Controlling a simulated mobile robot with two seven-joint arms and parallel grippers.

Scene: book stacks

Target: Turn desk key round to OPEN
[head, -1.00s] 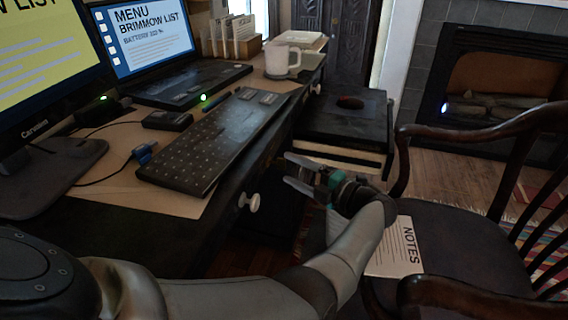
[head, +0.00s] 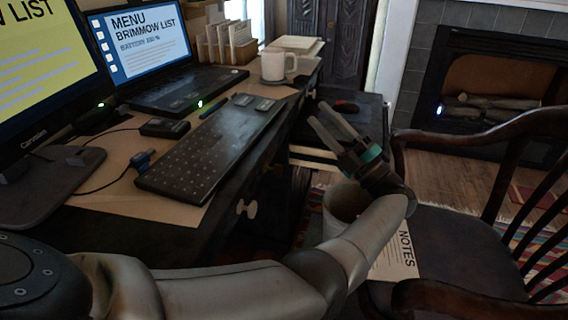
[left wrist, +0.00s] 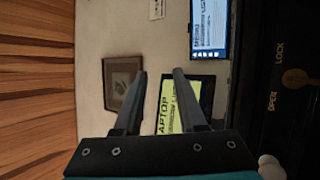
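The desk key (left wrist: 297,78) shows as a dull brass-coloured shape on the dark desk front at the right edge of the left wrist view. The printed words LOCK (left wrist: 280,54) and OPEN (left wrist: 272,100) stand beside it, turned sideways. I cannot tell which word the key points to. I do not make out the key in the head view. My left gripper (head: 317,113) is open and empty, in the air right of the desk edge, apart from the key. Its two spread fingers also show in the left wrist view (left wrist: 158,74). My right gripper is not in view.
The desk holds a keyboard (head: 212,148), a laptop (head: 150,45) and a white mug (head: 277,65). A wooden chair (head: 470,250) with a NOTES sheet (head: 396,252) stands at right. A pale bin (head: 343,200) is below my wrist.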

